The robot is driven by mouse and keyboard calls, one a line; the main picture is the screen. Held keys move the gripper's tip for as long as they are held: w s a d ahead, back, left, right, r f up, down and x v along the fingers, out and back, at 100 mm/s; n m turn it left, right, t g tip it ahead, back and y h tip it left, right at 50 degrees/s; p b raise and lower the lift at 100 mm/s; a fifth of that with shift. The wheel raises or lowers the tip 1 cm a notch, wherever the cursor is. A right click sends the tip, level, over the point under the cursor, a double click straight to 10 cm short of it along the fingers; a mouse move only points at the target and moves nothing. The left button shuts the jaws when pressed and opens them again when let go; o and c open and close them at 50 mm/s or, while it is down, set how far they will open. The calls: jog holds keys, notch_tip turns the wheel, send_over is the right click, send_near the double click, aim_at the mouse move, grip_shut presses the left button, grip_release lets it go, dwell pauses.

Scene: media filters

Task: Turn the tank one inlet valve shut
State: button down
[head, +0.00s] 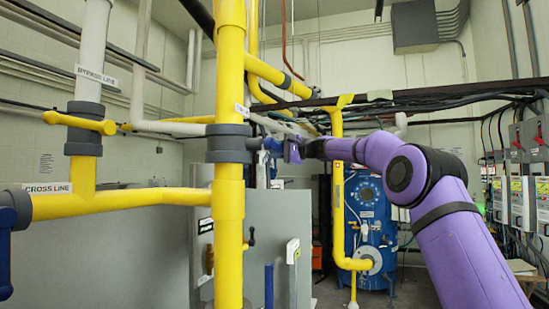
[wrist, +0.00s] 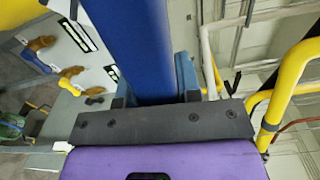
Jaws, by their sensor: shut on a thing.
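A grey valve collar (head: 229,143) sits on the thick yellow upright pipe (head: 230,70) in the head view. A small label (head: 242,109) is on the pipe above it, too small to read, so I cannot confirm that this is the tank one inlet valve. A blue handle (head: 270,146) is at the collar's right side. My gripper (head: 283,149) reaches it from the right and is shut on it. In the wrist view the blue handle (wrist: 130,45) runs up between the jaws, with a blue finger (wrist: 185,75) at its right; the left finger is mostly hidden.
At left, a yellow handle (head: 80,122) is on the bypass line, and a grey valve (head: 15,208) with a blue handle (head: 5,260) is on the cross line. A dark cable tray (head: 430,100) runs above my arm. A blue tank (head: 368,220) stands behind.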

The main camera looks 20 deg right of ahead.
jog(key=shift+r+n, duration=0.45)
jog(key=shift+n, duration=0.05)
jog(key=shift+r, duration=0.1)
jog(key=c, duration=0.8)
grip_release()
jog(key=shift+d, duration=0.1)
jog(key=v, duration=1)
jog(key=shift+s+d, duration=0.25)
